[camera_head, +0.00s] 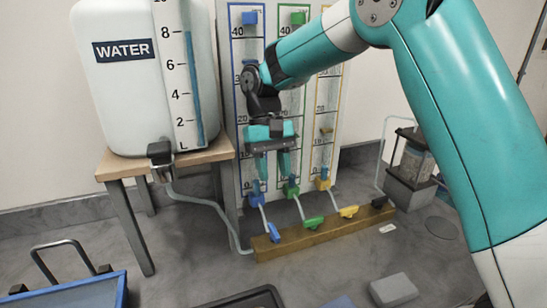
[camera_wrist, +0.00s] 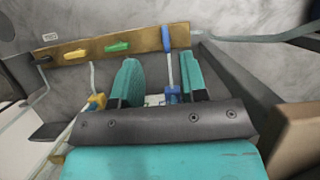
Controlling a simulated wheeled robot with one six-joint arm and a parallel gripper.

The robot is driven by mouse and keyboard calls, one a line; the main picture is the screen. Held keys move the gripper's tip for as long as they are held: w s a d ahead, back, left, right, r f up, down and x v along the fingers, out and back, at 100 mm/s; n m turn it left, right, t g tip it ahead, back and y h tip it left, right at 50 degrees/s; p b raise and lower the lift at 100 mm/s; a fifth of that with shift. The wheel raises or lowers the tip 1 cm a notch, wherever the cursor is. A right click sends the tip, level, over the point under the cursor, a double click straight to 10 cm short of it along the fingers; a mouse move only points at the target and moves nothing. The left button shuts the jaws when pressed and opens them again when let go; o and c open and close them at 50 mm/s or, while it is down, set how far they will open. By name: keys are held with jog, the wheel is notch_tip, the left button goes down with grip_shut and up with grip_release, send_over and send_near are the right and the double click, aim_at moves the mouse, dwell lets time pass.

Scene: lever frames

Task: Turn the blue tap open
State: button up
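The blue tap handle (camera_head: 273,232) sits at the left end of a wooden beam (camera_head: 325,232) on the floor; it also shows in the wrist view (camera_wrist: 167,40). It points across the beam, along its hose, while the green and yellow handles lie along the beam. My gripper (camera_head: 270,172) is open, pointing down in front of the gauge panel, above and behind the beam. In the wrist view my fingertips (camera_wrist: 160,62) are apart with nothing held. A blue hose fitting (camera_wrist: 172,95) appears between them, nearer the right finger; I cannot tell its depth from them.
Beside the blue tap are green (camera_head: 313,223), yellow (camera_head: 348,212) and black (camera_head: 379,202) handles. A water tank (camera_head: 120,90) stands on a wooden table (camera_head: 190,158) at left. A blue cart (camera_head: 75,290) is front left.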

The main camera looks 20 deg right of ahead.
notch_tip(320, 180, up, 3)
jog(key=shift+r+p, duration=0.1)
jog(key=shift+p, duration=0.25)
